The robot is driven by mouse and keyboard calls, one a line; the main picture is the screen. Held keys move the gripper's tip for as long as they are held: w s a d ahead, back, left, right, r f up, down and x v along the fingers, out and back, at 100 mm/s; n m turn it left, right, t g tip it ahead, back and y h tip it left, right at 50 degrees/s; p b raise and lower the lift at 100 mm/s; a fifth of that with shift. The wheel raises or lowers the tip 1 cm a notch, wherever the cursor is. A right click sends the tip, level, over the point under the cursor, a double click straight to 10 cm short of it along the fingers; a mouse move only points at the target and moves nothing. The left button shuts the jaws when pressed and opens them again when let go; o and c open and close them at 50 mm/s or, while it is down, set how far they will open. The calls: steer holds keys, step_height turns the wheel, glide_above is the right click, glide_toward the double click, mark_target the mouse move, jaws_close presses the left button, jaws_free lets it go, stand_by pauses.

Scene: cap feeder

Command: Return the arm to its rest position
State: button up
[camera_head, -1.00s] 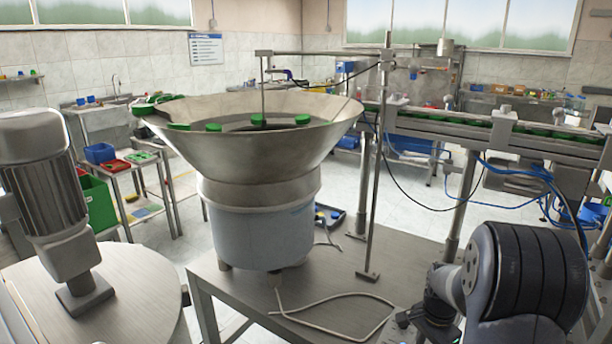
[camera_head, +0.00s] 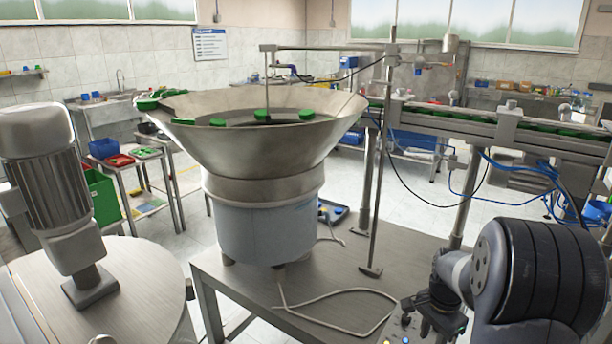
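My arm shows at the lower right, with a thick black ribbed section and a grey rounded joint. At its left end, dark parts that look like my gripper (camera_head: 438,308) hang low over the right edge of the metal table (camera_head: 330,285). The fingers are too dark and small to tell whether they are open or shut, or whether they hold anything. The steel feeder bowl (camera_head: 255,155) stands to the left, well apart from my arm. Green caps (camera_head: 262,114) lie in it, and several sit near its left rim.
A thin upright post (camera_head: 378,170) stands between the bowl and my arm. A conveyor (camera_head: 480,125) carrying green caps runs behind my arm at the right. A grey motor (camera_head: 55,180) stands at the left. A white cable (camera_head: 340,295) lies on the table.

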step_height(320, 180, up, 6)
step_height(320, 180, down, 10)
steer(key=shift+s+f, duration=0.1)
steer(key=shift+f, duration=0.05)
steer(key=shift+n, duration=0.3)
steer(key=n+p, duration=0.1)
steer(key=n, duration=0.4)
steer(key=shift+n, duration=0.3)
steer(key=n+p, duration=0.1)
steer(key=n, duration=0.4)
steer(key=shift+n+p, duration=0.3)
steer(key=shift+p, duration=0.05)
steer(key=shift+r+n, duration=0.3)
step_height(320, 180, up, 10)
steer(key=shift+a+f, duration=0.1)
